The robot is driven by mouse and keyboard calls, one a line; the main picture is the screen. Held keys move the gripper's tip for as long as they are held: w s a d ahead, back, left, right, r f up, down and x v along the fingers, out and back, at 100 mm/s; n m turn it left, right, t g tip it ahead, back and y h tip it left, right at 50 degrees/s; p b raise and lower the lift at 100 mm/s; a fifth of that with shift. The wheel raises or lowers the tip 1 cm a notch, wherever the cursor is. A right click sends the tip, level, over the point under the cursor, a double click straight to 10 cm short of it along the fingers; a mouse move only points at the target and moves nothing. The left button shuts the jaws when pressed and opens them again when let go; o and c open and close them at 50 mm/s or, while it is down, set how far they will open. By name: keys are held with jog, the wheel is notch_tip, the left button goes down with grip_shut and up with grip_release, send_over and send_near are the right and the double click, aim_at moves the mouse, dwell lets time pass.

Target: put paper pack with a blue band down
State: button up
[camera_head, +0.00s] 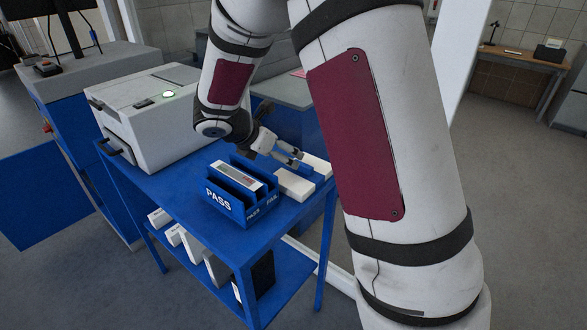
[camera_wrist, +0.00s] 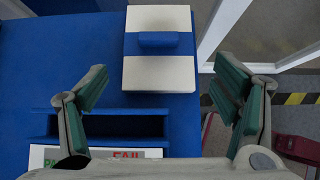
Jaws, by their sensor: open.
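Two white blocks show beside the holder, a near one (camera_head: 295,185) and a far one (camera_head: 318,166), with blue between them. In the wrist view a white block (camera_wrist: 160,74) lies ahead, and a short blue strip (camera_wrist: 158,40) crosses the white area behind it. I cannot tell whether this strip is the band of the paper pack. My gripper (camera_head: 290,158) is open, above the blocks in the head view. In the wrist view its green-padded fingers (camera_wrist: 160,82) stand wide apart, with nothing held between them.
A blue slotted holder (camera_head: 222,205) marked PASS and FAIL stands on the blue table (camera_head: 180,195), with a white item in it. A white machine (camera_head: 145,115) stands behind left. Several packs sit on the lower shelf. The table's right edge is close to the blocks.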

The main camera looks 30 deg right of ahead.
aim_at(303, 164)
jog(key=p+x, duration=0.1)
jog(key=x, duration=1.2)
jog(key=shift+w+d+f, duration=0.2)
jog(key=shift+w+d, duration=0.05)
jog(key=shift+d, duration=0.05)
jog(key=c, duration=1.7)
jog(key=shift+r, duration=0.15)
